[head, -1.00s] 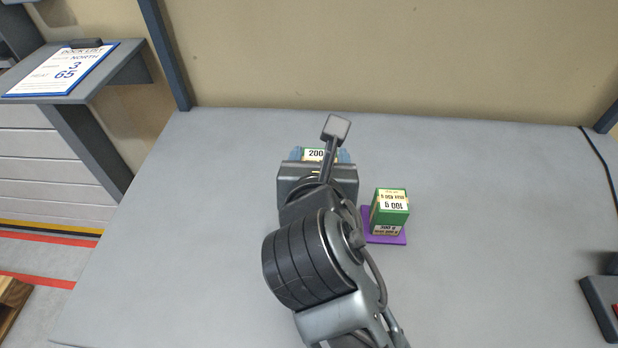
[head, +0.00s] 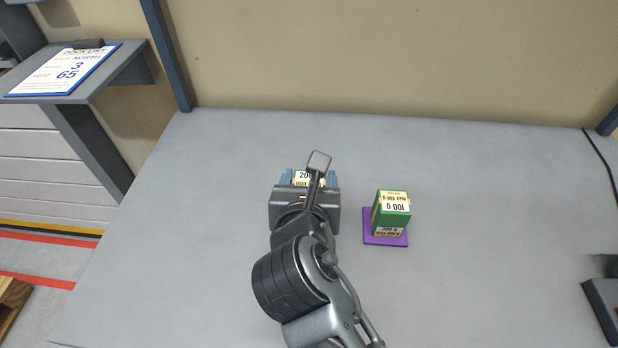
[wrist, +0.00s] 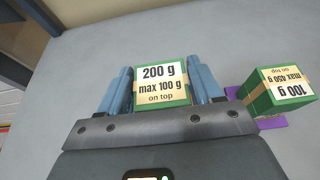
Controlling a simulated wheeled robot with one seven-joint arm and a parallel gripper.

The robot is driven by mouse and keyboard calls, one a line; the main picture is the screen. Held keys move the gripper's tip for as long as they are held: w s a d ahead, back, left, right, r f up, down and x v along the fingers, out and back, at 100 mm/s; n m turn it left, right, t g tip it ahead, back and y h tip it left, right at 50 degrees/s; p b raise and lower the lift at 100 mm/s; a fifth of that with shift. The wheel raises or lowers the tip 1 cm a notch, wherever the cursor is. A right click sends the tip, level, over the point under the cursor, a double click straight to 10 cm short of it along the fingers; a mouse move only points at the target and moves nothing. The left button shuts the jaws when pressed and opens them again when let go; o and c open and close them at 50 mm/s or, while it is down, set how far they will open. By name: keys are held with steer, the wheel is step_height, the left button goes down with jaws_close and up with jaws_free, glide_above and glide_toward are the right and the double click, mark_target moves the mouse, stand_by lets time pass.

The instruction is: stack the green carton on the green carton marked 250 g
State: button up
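My gripper (head: 304,180) has its blue fingers closed on the sides of a green carton (wrist: 162,92). That carton's top label reads 200 g, max 100 g on top. Its lower part is hidden, and I cannot tell its height above the table. To the right, apart from my gripper, a green carton with an upside-down top label reading 100 g (head: 394,203) stands on a purple mat (head: 370,232). It also shows in the wrist view (wrist: 272,97). A cream label (head: 389,231) low on its near side is too small to read surely. I see no legible 250 g marking.
The grey table (head: 480,210) is mostly clear around the mat. A dark device (head: 603,300) sits at the right edge, and a cable runs down the far right. A shelf with a clipboard (head: 65,70) is at the upper left, beyond the table.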

steer(key=o, duration=0.4)
steer(key=shift+r, duration=0.15)
steer(key=v, duration=1.2)
